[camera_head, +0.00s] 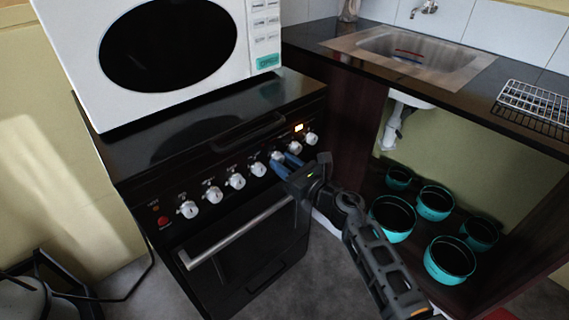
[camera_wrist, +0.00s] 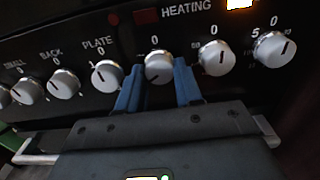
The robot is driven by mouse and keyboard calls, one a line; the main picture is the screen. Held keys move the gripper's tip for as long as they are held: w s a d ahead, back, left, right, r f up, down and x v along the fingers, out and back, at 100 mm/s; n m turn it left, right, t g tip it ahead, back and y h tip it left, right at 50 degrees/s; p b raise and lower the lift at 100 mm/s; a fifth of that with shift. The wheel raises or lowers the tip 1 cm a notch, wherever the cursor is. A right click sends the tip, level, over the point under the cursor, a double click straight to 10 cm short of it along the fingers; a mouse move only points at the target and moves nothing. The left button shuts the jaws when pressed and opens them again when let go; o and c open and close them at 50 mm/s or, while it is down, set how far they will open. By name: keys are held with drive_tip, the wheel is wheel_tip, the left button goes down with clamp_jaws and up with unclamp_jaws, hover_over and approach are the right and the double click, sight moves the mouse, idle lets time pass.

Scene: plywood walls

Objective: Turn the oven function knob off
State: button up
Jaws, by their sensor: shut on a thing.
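The oven (camera_head: 215,245) is a black cooker with a row of several silver-white knobs on its front panel. My gripper (camera_head: 285,163) is at the right part of this row, its blue fingers pointing at the panel. In the wrist view my gripper (camera_wrist: 158,90) has one blue finger on each side of a knob (camera_wrist: 158,66) and is shut on it. A "0" is printed above this knob, and the word HEATING is printed above and to its right. The knob's dark mark points to the lower left, away from the "0". In the head view the fingers partly hide this knob.
Neighbouring knobs stand close on both sides, including one to the right (camera_wrist: 216,57) and one to the left (camera_wrist: 107,75). The oven handle (camera_head: 235,235) runs below the panel. A white microwave (camera_head: 255,30) stands on top. Turquoise pots (camera_head: 449,262) sit under the sink counter at right.

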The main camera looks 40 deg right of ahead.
drive_tip(key=shift+m+p, duration=0.3)
drive_tip(key=shift+a+r+m+p, duration=0.1)
drive_tip(key=shift+m+p, duration=0.5)
drive_tip(key=shift+m, duration=0.4)
drive_tip(key=m+p, duration=0.2)
drive_tip(key=m, duration=0.1)
drive_tip(key=shift+m, duration=0.3)
drive_tip(key=m+p, duration=0.3)
drive_tip(key=m, duration=0.3)
drive_tip(key=shift+r, duration=0.1)
drive_tip(key=m+p, duration=0.3)
drive_tip(key=m, duration=0.3)
drive_tip(key=shift+m, duration=0.4)
drive_tip(key=m+p, duration=0.2)
drive_tip(key=m, duration=0.2)
drive_tip(key=shift+m, duration=0.4)
